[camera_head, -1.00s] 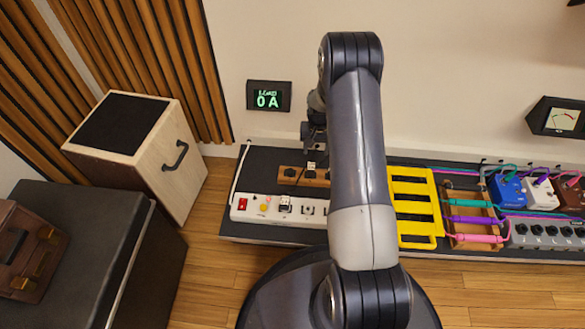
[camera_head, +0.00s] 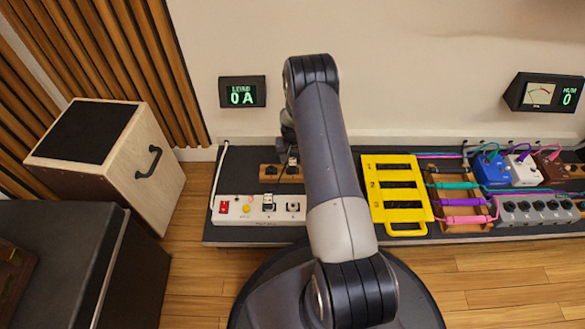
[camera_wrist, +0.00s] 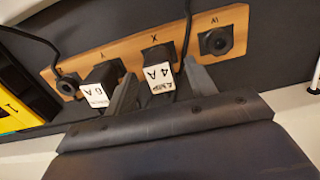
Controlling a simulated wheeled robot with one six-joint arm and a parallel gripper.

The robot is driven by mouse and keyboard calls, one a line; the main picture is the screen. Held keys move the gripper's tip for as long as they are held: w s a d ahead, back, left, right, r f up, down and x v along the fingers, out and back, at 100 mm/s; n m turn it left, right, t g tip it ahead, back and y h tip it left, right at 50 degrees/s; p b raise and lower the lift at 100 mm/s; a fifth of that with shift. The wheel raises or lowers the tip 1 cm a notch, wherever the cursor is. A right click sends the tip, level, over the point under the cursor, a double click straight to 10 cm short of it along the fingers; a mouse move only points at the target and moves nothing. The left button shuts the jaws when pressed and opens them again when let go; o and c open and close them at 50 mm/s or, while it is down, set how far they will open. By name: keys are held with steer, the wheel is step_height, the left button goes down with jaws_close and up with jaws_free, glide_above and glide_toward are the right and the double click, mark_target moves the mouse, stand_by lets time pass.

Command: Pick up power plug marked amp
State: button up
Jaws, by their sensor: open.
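The power plug marked AMP 4A (camera_wrist: 161,77) is black with a white label. In the wrist view it stands at the position lettered X of a wooden holder (camera_wrist: 127,57). My gripper (camera_wrist: 163,88) is open, with one finger on each side of this plug, not closed on it. A second plug, marked 6A (camera_wrist: 96,93), stands at Y, just outside the left finger. The head view shows the holder (camera_head: 268,179) on the dark board below my wrist; my arm hides its right part.
A white power strip (camera_head: 236,211) with a red switch lies in front of the holder. A yellow numbered rack (camera_head: 418,215) lies to the right, with cables and pedals beyond. The wall display (camera_head: 242,92) reads LOAD 0 A. A black cord passes the AMP plug in the wrist view.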

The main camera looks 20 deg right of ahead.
steer(key=shift+f, duration=0.7)
steer(key=shift+c, duration=0.3)
steer(key=shift+r, duration=0.1)
steer(key=c, duration=1)
